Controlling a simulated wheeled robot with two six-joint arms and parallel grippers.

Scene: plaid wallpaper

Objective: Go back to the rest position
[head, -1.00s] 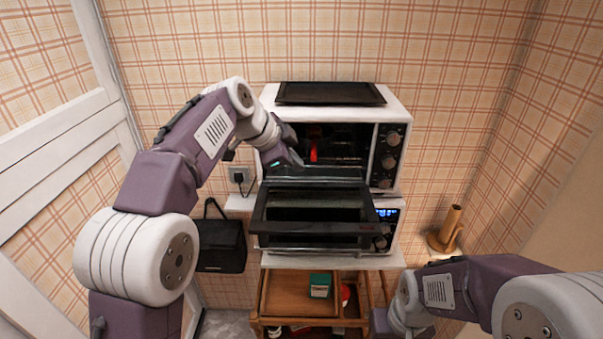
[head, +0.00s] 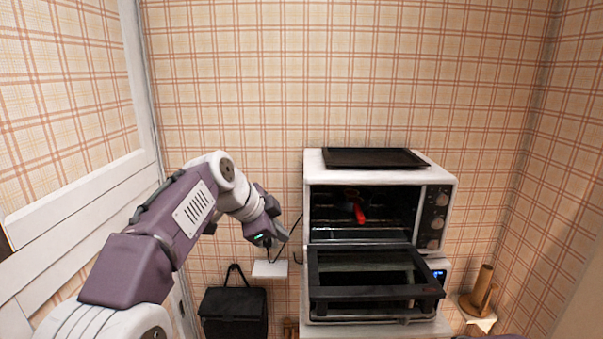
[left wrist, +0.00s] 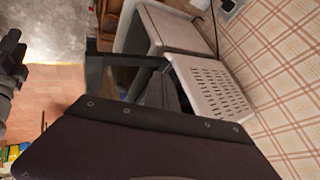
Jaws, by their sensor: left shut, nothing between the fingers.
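My left gripper (head: 280,238) is shut and empty. It hangs in the air to the left of the white oven (head: 444,178), apart from it, in the head view. The oven's door (head: 318,290) is folded down open, and a red item (head: 359,213) lies inside the cavity. The left wrist view looks along the oven's vented side (left wrist: 210,88), with the open door (left wrist: 95,75) beyond it. My right gripper is not in the head view; what shows at the left edge of the left wrist view is a dark part I cannot make out.
A black tray (head: 372,158) lies on top of the oven. A second appliance (head: 440,268) stands under it. A wooden holder (head: 480,292) stands at the right. The wall area above the oven is clear.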

